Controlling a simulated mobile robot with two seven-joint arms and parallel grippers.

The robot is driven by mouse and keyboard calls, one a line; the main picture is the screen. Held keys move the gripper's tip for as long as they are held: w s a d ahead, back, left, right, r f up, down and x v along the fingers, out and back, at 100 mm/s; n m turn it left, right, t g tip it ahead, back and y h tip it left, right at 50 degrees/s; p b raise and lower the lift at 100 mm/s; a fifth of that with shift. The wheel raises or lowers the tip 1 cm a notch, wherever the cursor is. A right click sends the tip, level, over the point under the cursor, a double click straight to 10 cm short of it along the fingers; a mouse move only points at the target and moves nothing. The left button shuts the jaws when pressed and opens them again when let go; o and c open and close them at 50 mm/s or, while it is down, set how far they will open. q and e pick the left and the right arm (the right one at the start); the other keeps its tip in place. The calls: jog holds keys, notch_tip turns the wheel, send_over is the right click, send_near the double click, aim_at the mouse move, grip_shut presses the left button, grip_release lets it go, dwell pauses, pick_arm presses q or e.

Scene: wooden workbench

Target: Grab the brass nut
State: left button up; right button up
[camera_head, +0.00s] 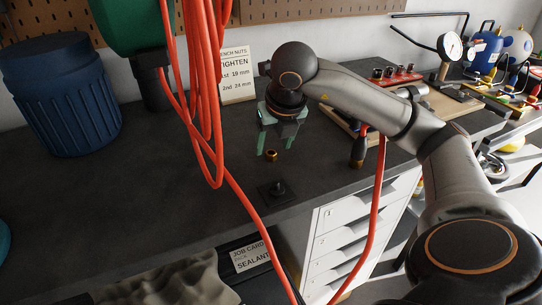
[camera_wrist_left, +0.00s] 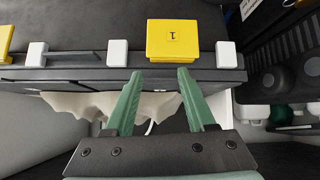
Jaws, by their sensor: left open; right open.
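The brass nut (camera_head: 271,155) is a small golden ring on the dark workbench top, near the middle of the head view. My right gripper (camera_head: 274,147) is above it, with its green fingers pointing down and spread apart. The nut shows just below and between the fingertips; I cannot tell how much height separates them. My left gripper (camera_wrist_left: 158,73) is open and empty in the left wrist view, its fingertips near a yellow block marked 1 (camera_wrist_left: 173,39). The nut does not show in that view.
A dark square base with a post (camera_head: 278,191) stands near the bench's front edge. Orange hose (camera_head: 205,90) hangs left of my right gripper. A blue bin (camera_head: 66,95) stands at the left. A sign (camera_head: 236,75) leans behind. The left bench top is mostly clear.

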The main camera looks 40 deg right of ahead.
aim_at(271, 155)
jog(key=shift+x, duration=1.5)
jog(key=shift+r, duration=0.1)
jog(key=shift+c, duration=0.3)
grip_shut()
